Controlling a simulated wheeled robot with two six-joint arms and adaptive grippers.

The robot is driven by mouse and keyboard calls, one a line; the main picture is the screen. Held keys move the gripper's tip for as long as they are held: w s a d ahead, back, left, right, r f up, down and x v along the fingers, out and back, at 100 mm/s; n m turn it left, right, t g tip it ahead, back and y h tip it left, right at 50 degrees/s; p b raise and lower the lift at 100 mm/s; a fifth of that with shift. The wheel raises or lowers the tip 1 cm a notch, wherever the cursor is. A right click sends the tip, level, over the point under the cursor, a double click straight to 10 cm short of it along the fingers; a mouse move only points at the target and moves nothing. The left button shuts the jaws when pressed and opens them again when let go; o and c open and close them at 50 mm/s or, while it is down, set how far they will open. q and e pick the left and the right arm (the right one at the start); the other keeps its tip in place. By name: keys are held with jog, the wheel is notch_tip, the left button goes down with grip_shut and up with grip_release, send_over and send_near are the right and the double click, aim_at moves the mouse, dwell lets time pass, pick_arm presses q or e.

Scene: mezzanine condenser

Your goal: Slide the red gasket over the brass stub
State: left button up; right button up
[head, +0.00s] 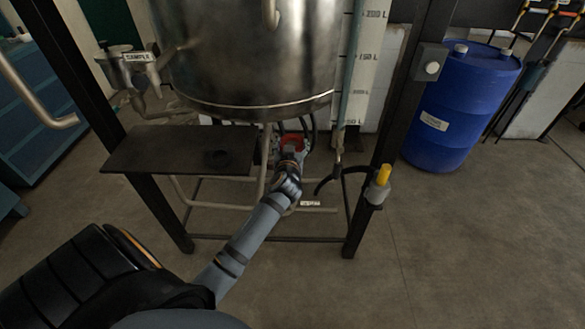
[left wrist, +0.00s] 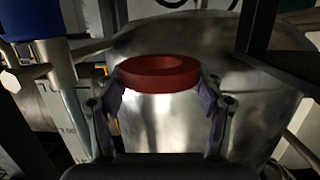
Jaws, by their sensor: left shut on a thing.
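The red gasket is a thick ring. In the left wrist view the gasket (left wrist: 160,82) lies across the fingertips of my left gripper (left wrist: 161,92), one finger on each side, with its hole partly visible. In the head view the gasket (head: 292,140) shows as a small red patch under the steel tank, at the end of my left gripper (head: 289,152). The gripper is shut on it. I cannot make out the brass stub in either view. My right gripper is not in view.
The steel tank (head: 250,60) hangs above the gasket, and its belly (left wrist: 175,120) fills the wrist view's background. A dark shelf (head: 180,150) is left of my gripper. A frame leg and yellow-handled fitting (head: 383,175) stand right. A blue barrel (head: 455,110) is farther right.

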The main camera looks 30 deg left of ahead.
pick_arm(q)
jog(key=shift+s+f+b, duration=0.15)
jog(key=shift+s+f, duration=0.1)
jog(key=shift+f, duration=0.35)
jog(key=shift+s+f+b, duration=0.15)
jog(key=shift+s+f, duration=0.05)
jog(key=shift+f, duration=0.4)
jog(key=shift+s, duration=0.1)
jog(key=shift+a+r, duration=0.1)
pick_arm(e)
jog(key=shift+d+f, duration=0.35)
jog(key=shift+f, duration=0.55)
pick_arm(q)
notch_tip(320, 180, down, 4)
jog(key=b, duration=0.3)
jog(key=shift+s+r, duration=0.1)
jog(key=shift+r, duration=0.05)
jog(key=shift+f+b, duration=0.35)
jog(key=shift+b, duration=0.2)
jog(key=shift+f+b, duration=0.65)
jog(key=shift+f, duration=0.1)
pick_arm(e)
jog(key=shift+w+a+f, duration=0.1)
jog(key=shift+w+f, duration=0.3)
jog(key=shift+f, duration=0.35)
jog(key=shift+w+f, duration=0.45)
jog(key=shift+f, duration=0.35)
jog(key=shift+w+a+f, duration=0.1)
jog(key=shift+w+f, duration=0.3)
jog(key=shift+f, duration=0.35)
